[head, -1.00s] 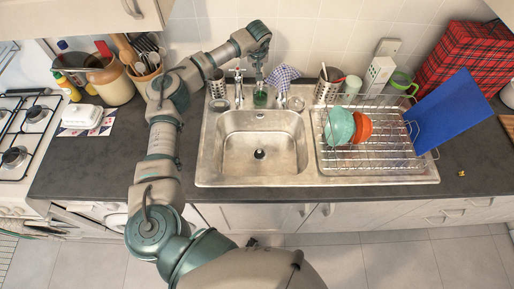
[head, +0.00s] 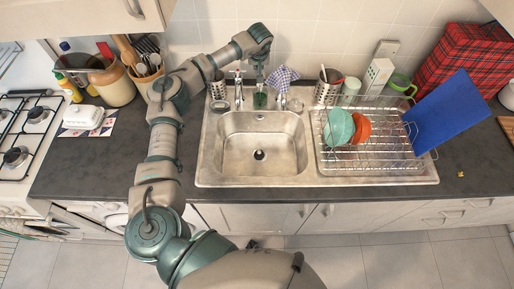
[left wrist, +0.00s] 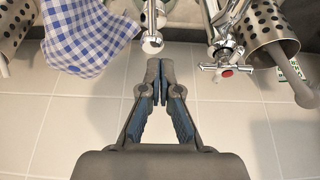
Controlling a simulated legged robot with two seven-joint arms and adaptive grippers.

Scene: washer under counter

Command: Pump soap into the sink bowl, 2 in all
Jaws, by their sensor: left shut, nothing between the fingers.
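A green soap bottle (head: 260,101) stands behind the sink bowl (head: 258,150), between the two taps. My left gripper (head: 259,84) is above it, pointing down. In the left wrist view my left gripper (left wrist: 153,64) is shut with nothing between the fingers. Its fingertips are close to a round chrome pump head (left wrist: 152,42); whether they touch it I cannot tell. The sink bowl looks empty, with a dark drain in the middle. My right gripper is not in view.
A chrome tap (head: 239,90) stands left of the bottle. A blue checked cloth (head: 283,77) hangs to its right. A perforated utensil holder (head: 217,85) stands at the left. A dish rack (head: 385,155) with bowls is on the right. The tiled wall is close behind.

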